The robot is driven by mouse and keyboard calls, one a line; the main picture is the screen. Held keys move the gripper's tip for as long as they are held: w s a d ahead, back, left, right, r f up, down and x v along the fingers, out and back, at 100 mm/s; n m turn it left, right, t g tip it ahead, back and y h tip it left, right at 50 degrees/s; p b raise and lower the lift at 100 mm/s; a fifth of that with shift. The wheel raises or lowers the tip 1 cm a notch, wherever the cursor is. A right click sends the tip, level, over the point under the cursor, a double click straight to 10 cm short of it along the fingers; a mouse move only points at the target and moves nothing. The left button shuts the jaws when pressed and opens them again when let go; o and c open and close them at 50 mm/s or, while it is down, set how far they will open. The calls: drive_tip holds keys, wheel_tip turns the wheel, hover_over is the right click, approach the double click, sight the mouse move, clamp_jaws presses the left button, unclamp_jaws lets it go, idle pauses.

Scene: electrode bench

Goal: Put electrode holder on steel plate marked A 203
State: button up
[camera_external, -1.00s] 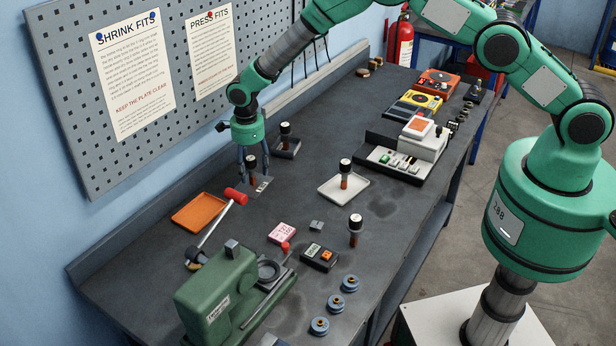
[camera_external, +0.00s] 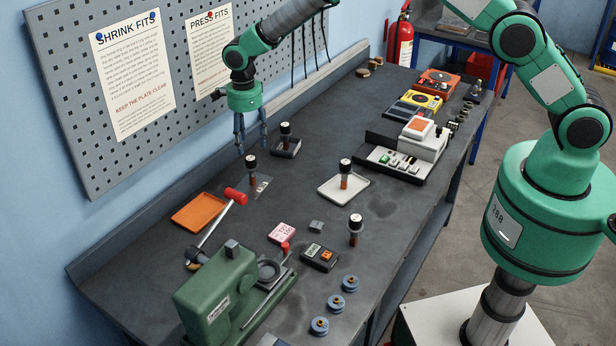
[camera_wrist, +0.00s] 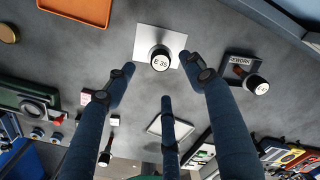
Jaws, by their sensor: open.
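An electrode holder (camera_external: 251,170) with a dark body, a reddish-brown lower part and a white cap stands upright on a small steel plate (camera_external: 264,184). In the wrist view the cap of this holder (camera_wrist: 160,59) reads "E 35", and the bright plate (camera_wrist: 147,34) shows around its base. I cannot read any mark on the plate. My gripper (camera_external: 251,149) is open and empty, just above the holder and apart from it. Other similar holders stand in the dark rework tray (camera_external: 292,152), in the white tray (camera_external: 331,190) and on the bare bench (camera_external: 355,230).
A green press (camera_external: 215,295) stands nearer the camera. A pegboard (camera_external: 75,95) rises behind the bench. A control box (camera_external: 425,145) stands at right.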

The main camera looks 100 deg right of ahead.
drive_tip(key=shift+r, duration=0.1)
idle(0.5)
drive_tip(key=s+a+r+n+t, duration=0.15)
drive_tip(key=a+r+n, duration=0.25)
drive_tip(key=a+r, duration=0.45)
drive_tip(key=s+a+r+n, duration=0.2)
drive_tip(key=a+r+n, duration=0.25)
drive_tip(key=r, duration=0.75)
drive_tip(key=s+a+r+n+t, duration=0.1)
drive_tip(key=s+a+r+n, duration=0.6)
drive_tip(key=s+a+r, duration=0.45)
drive_tip(key=s+a+r+n+t, duration=0.1)
drive_tip(key=s+a+r+n, duration=0.3)
drive_tip(key=s+a, duration=0.25)
drive_tip(key=s+a+r+n+t, duration=0.1)
drive_tip(key=s+a+r+n, duration=0.3)
drive_tip(key=s+a, duration=0.3)
drive_tip(key=s+a+f+n, duration=0.1)
drive_tip(key=s+a+n, duration=0.2)
drive_tip(key=s, duration=0.5)
drive_tip(key=s+a+f+n+t, duration=0.1)
drive_tip(key=s+a+n, duration=0.2)
drive_tip(key=s+n, duration=0.3)
drive_tip(key=s, duration=0.3)
drive_tip(key=shift+f, duration=0.1)
